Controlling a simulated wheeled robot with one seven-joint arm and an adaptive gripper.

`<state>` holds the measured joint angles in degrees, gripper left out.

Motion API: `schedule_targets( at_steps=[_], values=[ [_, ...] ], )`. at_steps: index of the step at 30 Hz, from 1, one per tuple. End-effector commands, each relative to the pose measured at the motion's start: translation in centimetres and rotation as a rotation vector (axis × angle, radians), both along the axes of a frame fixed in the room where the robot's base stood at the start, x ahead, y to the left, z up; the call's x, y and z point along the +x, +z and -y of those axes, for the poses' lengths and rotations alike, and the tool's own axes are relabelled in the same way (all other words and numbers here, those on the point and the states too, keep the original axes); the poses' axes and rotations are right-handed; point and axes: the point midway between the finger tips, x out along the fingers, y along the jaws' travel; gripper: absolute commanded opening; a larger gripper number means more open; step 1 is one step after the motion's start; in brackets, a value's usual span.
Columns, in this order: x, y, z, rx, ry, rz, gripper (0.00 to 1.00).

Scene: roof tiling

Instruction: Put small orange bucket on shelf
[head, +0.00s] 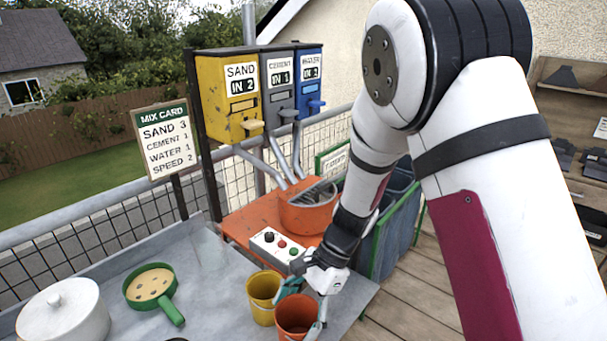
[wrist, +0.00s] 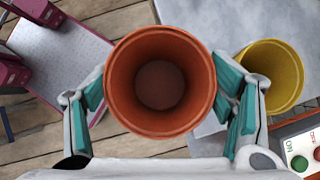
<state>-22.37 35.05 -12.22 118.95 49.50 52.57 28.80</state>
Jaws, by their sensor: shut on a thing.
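The small orange bucket (head: 297,316) is at the front right of the grey worktop in the head view. In the wrist view the orange bucket (wrist: 160,84) shows from above, upright and empty inside. My gripper (head: 304,290) has its teal-padded fingers on opposite sides of the bucket and is shut on it; both fingers show in the wrist view. I cannot tell whether the bucket is resting on the worktop or just above it. A brown wooden shelf unit (head: 572,73) with dark tiles on it stands at the far right, partly hidden by my arm.
A yellow bucket (head: 262,296) stands close beside the orange one. A button box (head: 277,249) and orange mixer (head: 308,212) are behind. A green sieve (head: 151,287) and white pot (head: 62,312) are at left. Plank floor (head: 436,280) lies to the right.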

Motion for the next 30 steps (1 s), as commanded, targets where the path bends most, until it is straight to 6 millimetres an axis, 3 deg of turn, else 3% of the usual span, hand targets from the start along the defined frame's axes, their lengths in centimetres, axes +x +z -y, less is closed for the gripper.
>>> schedule_targets(
  at_steps=[8, 21, 25, 30],
  values=[
    [4.1, -0.6, 4.4, -0.001, 0.347, 0.000, 0.39],
    [9.9, -0.9, 16.9, 0.000, 0.890, -0.001, 0.39],
    [10.7, -0.7, 19.1, 0.001, 0.963, -0.002, 0.39],
    [11.1, -0.6, 20.3, 0.002, 0.998, -0.001, 0.39]
  ],
)
